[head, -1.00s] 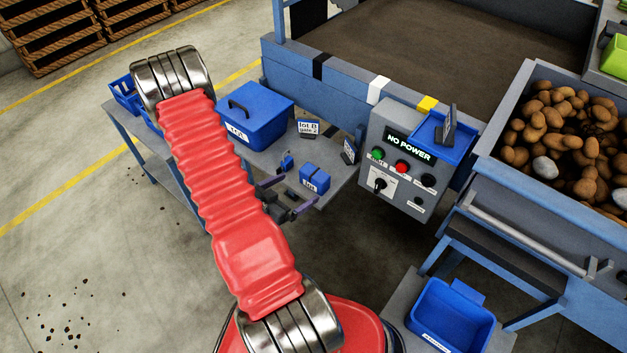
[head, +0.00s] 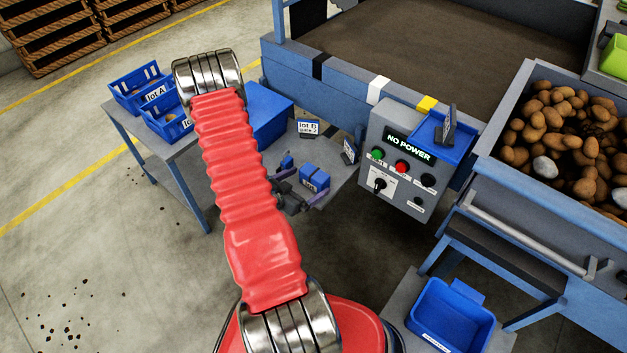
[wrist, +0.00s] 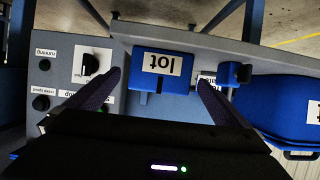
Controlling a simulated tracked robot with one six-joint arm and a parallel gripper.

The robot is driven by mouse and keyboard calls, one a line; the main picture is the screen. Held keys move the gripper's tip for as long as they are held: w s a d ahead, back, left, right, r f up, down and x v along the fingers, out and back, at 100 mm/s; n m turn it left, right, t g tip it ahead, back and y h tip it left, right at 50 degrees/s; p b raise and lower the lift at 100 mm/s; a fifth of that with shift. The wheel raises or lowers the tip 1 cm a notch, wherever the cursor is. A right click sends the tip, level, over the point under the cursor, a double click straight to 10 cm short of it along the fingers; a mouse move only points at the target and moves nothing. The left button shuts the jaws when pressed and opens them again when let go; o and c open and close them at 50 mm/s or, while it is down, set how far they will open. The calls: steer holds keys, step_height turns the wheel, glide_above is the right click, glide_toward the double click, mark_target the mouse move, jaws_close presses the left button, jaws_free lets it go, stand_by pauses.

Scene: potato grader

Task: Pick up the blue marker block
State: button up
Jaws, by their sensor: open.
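A blue block (head: 315,177) with a white "lot" label stands on the grey side table, left of the control box. It also shows in the wrist view (wrist: 158,82), upside down, with a notch in its lower edge. My gripper (head: 309,183) is open, its two dark purple fingers pointing at the block. In the wrist view the block appears between the fingertips of my gripper (wrist: 160,77), with a gap on each side. I cannot tell whether the fingers are at the block's height. A smaller blue piece (head: 287,162) stands behind and left of the block.
A larger blue box (head: 268,125) stands behind, partly hidden by my arm. Blue crates (head: 140,88) sit at the table's left end. A "lot B" sign (head: 308,128) and the control box (head: 397,160) reading "NO POWER" are close to the block.

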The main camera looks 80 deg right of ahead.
mark_target(309, 180)
steer(key=shift+x, duration=2.35)
steer(key=shift+w, duration=0.1)
steer(key=shift+c, duration=0.3)
steer(key=c, duration=1.2)
steer(key=shift+r, duration=0.1)
steer(key=shift+c, duration=0.2)
steer(key=shift+r, duration=4.95)
